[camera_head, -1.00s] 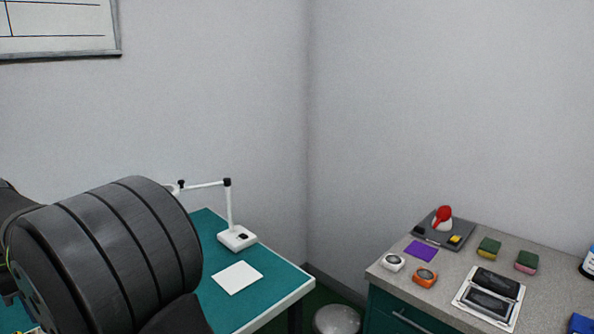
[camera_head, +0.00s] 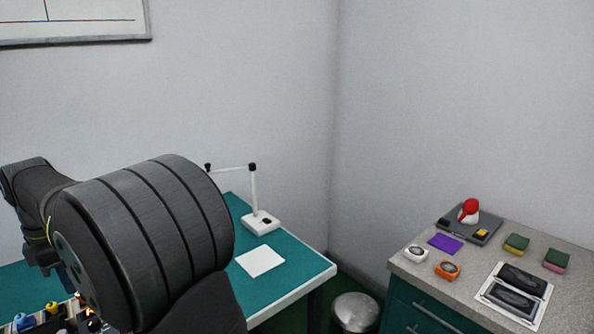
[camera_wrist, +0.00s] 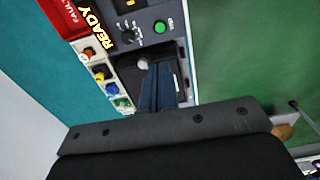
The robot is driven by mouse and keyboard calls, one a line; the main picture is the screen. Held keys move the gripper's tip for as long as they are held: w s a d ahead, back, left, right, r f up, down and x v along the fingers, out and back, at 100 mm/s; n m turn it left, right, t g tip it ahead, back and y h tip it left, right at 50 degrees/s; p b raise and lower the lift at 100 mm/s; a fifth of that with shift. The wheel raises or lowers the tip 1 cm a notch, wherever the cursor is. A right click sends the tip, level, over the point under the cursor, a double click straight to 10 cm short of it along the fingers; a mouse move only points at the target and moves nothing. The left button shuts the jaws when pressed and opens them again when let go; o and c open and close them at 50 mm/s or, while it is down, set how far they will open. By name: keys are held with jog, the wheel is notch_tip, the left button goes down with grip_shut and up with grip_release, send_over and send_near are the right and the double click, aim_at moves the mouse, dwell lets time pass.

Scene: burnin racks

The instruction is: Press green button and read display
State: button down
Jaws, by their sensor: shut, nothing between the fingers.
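In the wrist view a dark grey panel carries a round green button (camera_wrist: 160,27) and a black knob (camera_wrist: 128,31) to its left. Beside the knob, tilted yellow letters read READY (camera_wrist: 102,28); I take this as the display. A red label (camera_wrist: 75,13) with partly cut-off letters, seemingly FAULT, lies left of it. My gripper (camera_wrist: 155,76) is shut and empty. Its dark fingers show below the green button in the picture, over the dark recess of the unit, apart from the button. In the head view my arm hides the unit and my gripper.
In the wrist view a white strip (camera_wrist: 112,84) holds several coloured knobs or plugs left of my fingers. In the head view a teal table (camera_head: 303,267) bears a white lamp (camera_head: 260,221) and a white sheet (camera_head: 260,260). A cluttered grey counter (camera_head: 482,253) stands right.

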notch_tip(320, 180, down, 7)
jog(key=s+n+t, duration=0.1)
jog(key=n+t, duration=0.8)
jog(key=n, duration=0.8)
jog(key=shift+s, duration=0.15)
jog(key=shift+f, duration=0.1)
jog(key=shift+f, duration=4.35)
jog(key=shift+f, duration=0.15)
jog(key=shift+f, duration=0.3)
